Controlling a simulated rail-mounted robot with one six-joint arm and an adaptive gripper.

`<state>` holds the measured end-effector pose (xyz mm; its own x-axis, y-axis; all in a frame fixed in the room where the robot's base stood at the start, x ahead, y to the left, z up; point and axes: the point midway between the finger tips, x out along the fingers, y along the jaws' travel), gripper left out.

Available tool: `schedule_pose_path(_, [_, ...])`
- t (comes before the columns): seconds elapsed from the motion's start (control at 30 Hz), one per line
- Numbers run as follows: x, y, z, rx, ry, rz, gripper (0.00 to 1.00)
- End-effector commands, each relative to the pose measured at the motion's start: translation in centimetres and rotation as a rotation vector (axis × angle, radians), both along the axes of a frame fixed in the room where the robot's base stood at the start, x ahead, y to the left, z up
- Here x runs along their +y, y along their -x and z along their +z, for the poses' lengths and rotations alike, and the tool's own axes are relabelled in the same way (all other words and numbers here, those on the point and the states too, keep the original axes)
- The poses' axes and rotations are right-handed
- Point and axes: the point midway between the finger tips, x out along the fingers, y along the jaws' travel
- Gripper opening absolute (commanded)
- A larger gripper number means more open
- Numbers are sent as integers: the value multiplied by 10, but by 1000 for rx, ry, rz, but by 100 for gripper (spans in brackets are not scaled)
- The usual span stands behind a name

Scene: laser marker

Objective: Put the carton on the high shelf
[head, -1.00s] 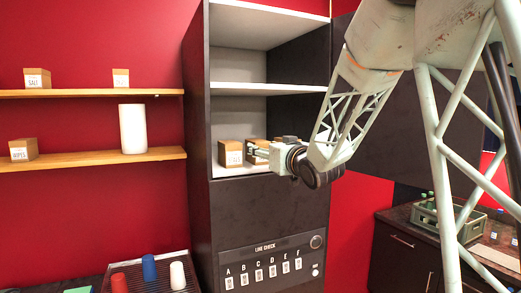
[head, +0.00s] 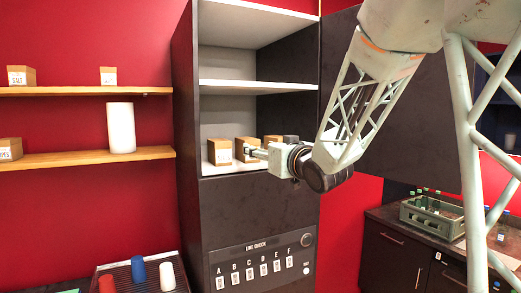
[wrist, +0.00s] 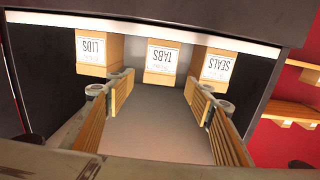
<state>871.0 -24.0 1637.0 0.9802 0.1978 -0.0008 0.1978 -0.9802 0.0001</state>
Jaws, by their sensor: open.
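Three brown cartons with white labels stand in a row on the lowest visible shelf of the tall dark cabinet. In the wrist view they appear upside down: LIDS (wrist: 99,52), TABS (wrist: 163,60) and SEALS (wrist: 211,67). In the head view they are the left carton (head: 220,152), the middle carton (head: 246,144) and the right carton (head: 272,139), partly hidden. My gripper (wrist: 160,88) is open and empty, its fingers spread in front of the TABS carton; it also shows in the head view (head: 254,153). A higher cabinet shelf (head: 240,87) is bare where visible.
Two wooden wall shelves, upper (head: 140,90) and lower (head: 80,161), stand left of the cabinet with cartons and a white roll (head: 121,128). An open dark cabinet door (head: 385,115) is behind my arm. A green crate (head: 432,215) sits on the right counter.

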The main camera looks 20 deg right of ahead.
Motion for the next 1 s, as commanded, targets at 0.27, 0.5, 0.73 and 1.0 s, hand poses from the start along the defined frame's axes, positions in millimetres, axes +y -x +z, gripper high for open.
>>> schedule_pose_path(0.27, [0,0,0,0,0,0,48])
schedule_pose_path(0.5, [0,0,0,0,0,0,48])
schedule_pose_path(0.73, [-1,2,1,5,2,-5,48])
schedule_pose_path(1.0, [-6,22,-2,66,25,-49,48])
